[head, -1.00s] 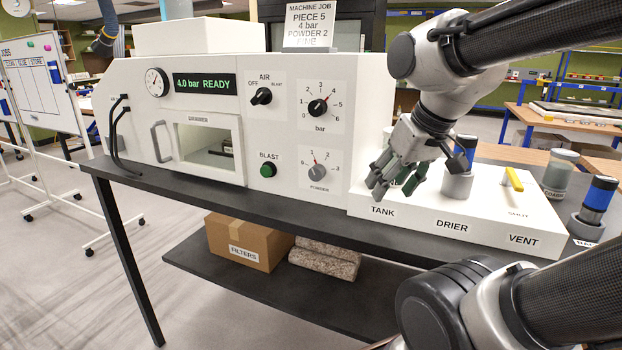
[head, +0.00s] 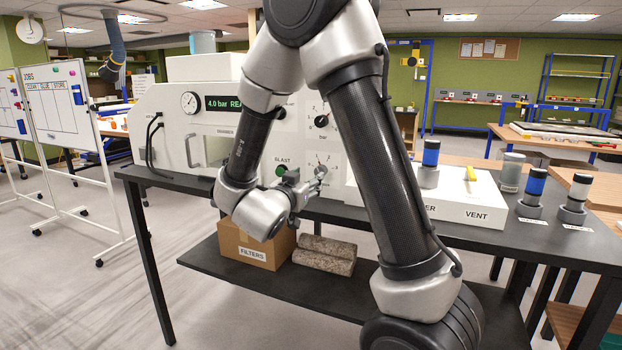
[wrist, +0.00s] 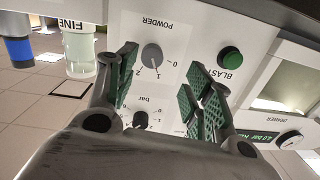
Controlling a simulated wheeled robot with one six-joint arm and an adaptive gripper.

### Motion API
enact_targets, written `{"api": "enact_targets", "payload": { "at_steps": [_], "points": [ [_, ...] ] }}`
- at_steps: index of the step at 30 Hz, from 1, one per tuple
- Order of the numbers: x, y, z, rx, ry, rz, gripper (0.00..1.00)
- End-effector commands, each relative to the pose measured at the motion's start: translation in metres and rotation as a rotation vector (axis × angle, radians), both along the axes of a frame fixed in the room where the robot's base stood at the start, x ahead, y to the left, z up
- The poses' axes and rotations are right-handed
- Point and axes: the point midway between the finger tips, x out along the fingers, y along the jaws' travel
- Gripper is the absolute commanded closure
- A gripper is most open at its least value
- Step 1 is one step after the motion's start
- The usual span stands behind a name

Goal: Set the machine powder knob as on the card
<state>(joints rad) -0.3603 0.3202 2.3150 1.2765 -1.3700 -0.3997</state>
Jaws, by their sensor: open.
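The powder knob (wrist: 152,57) is a grey round knob on the machine's white front panel, upside down in the wrist view. Its pointer seems to be near 1, but the mark is small. In the head view the powder knob (head: 321,171) is partly behind my gripper (head: 303,188). In the wrist view my gripper (wrist: 163,75) is open, its green-padded fingers on either side of the knob in the picture. I cannot tell whether they touch it. The job card is hidden behind my arm; the earlier head frame reads PIECE 5, 4 bar, POWDER 2, FINE.
The green BLAST button (wrist: 230,58) is beside the powder knob. The bar knob (wrist: 141,119) is close by on the same panel. The display (head: 223,103) shows a partly covered 4.0 bar. A white holder block (head: 455,207) with a blue-banded jar (head: 430,154) stands right of the machine.

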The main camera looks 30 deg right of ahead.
Motion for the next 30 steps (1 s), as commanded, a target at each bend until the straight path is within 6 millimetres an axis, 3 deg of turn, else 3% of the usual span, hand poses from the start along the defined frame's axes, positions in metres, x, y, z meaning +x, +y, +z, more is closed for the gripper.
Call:
{"api": "enact_targets", "payload": {
  "at_steps": [5,18,28,30],
  "points": [
    [-0.003,-0.009,0.0,-0.047,-0.003,-0.056,0.48],
    [0.036,-0.06,0.0,-0.045,-0.004,-0.052,0.48],
    [0.04,-0.064,0.0,-0.044,-0.004,-0.05,0.48],
    [0.04,-0.064,0.0,-0.044,-0.004,-0.05,0.59]
  ]
}}
